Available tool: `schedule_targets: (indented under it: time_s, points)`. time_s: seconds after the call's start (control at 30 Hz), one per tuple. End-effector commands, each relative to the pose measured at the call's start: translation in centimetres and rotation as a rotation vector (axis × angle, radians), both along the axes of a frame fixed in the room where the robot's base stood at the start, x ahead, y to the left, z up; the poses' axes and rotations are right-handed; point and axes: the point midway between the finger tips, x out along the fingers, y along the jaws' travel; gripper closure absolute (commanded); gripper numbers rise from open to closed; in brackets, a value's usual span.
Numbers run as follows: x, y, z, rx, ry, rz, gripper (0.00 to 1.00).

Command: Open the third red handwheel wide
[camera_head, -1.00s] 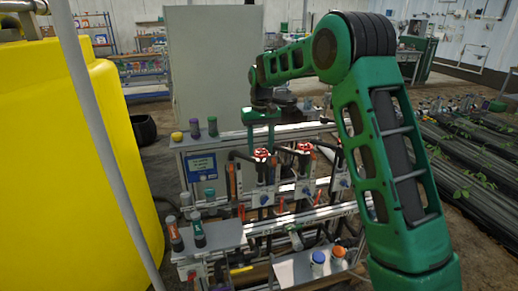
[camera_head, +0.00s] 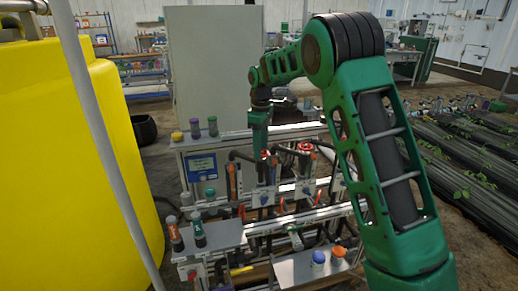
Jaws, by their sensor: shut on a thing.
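My gripper (camera_head: 261,148) points straight down over the skid's upper row, seen edge-on, with its fingers at the leftmost visible red handwheel. It is shut on this red handwheel (camera_head: 264,154), which is mostly hidden behind the fingers. A second red handwheel (camera_head: 304,147) sits to the right on its own valve, apart from my gripper. My forearm covers the area further right, so any other handwheel there is hidden. I cannot tell from this view which wheel counts as the third.
A yellow tank (camera_head: 75,170) and a grey pole (camera_head: 103,150) stand at left. Several capped bottles (camera_head: 194,128) stand on the skid's top left. Blue and orange jars (camera_head: 318,258) sit on the lower tray (camera_head: 292,272). A grey cabinet (camera_head: 212,70) stands behind.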

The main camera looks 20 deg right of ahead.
Motion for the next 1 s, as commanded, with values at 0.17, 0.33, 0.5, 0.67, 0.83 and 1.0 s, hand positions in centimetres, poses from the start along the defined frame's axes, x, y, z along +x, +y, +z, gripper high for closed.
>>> schedule_targets:
  time_s: [0.17, 0.33, 0.5, 0.67, 0.83, 1.0]
  points:
    - [0.31, -0.20, 0.20, -0.002, -0.010, 0.164, 0.75]
    - [0.34, -0.20, 0.19, -0.002, -0.010, 0.323, 0.75]
    - [0.37, -0.28, 0.21, -0.003, -0.011, 0.469, 0.75]
    - [0.40, -0.29, 0.24, -0.004, -0.012, 0.584, 0.75]
    - [0.43, -0.39, 0.28, -0.004, -0.013, 0.673, 0.75]
    - [0.45, -0.40, 0.29, -0.004, -0.013, 0.729, 0.75]
